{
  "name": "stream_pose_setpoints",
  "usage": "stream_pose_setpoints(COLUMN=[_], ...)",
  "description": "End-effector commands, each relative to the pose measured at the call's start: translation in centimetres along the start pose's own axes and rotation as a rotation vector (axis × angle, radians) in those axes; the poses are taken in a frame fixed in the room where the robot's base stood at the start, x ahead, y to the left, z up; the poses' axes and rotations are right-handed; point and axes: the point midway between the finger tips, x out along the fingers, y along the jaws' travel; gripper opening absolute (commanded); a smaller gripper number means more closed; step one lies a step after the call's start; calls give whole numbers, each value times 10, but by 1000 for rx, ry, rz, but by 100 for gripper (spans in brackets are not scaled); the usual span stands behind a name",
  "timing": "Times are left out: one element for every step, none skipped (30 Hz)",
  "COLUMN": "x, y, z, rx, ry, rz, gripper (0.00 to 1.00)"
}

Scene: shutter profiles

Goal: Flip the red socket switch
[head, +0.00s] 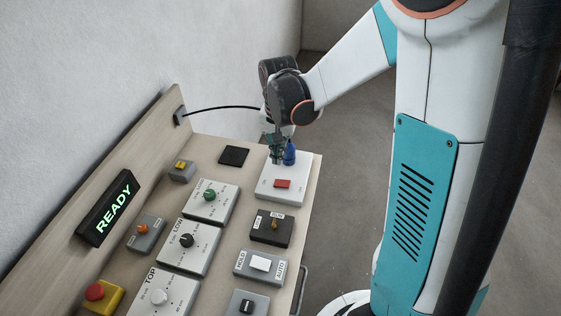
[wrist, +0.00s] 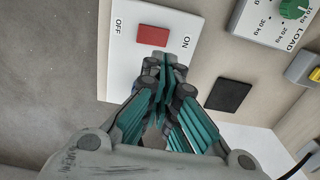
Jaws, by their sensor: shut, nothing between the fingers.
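The red socket switch (head: 283,183) is a small rocker on a white socket plate (head: 297,168) at the far right of the bench. In the wrist view the red switch (wrist: 152,36) lies between the labels OFF, on its left, and ON, on its right. My gripper (head: 276,158) points down over the far part of the plate, beyond the switch. In the wrist view the closed fingertips of my gripper (wrist: 164,66) show just below the switch, holding nothing. I cannot tell whether they touch the plate. A blue part (head: 289,153) stands beside the fingers, partly hidden.
A black square pad (head: 233,156) lies left of the plate. Dial boxes, including one with a green knob (head: 209,195), and a black RUN switch box (head: 271,229) are nearer. A lit READY sign (head: 108,208) is at left. Open floor lies right of the bench.

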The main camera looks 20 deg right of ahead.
Motion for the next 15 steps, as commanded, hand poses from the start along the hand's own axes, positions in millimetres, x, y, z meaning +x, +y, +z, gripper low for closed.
stream_pose_setpoints(x=[-13, -18, -25, -30, -33, -38, -41, -44, -46, -48, -49, -51, -51, -52, -52], y=[-2, -3, -4, -5, -6, -7, -8, -8, -8, -9, -9, -9, -10, -10, -10], z=[0, 0, 1, 1, 1, 0, 0, 0, 0, 0, 0, 0, 0, 0, 0], rx=[-1, -1, -1, -1, -1, -1, -1, -1, -1, -1, -1, -1, -1, -1, -1], ry=[0, 0, 0, 0, 0, 0, 0, 0, 0, 0, 0, 0, 0, 0, 0], rz=[0, 0, 0, 0, 0, 0, 0, 0, 0, 0, 0, 0, 0, 0, 0], gripper=[0, 0, 0, 0, 0, 0, 0, 0, 0, 0, 0, 0, 0, 0, 0])
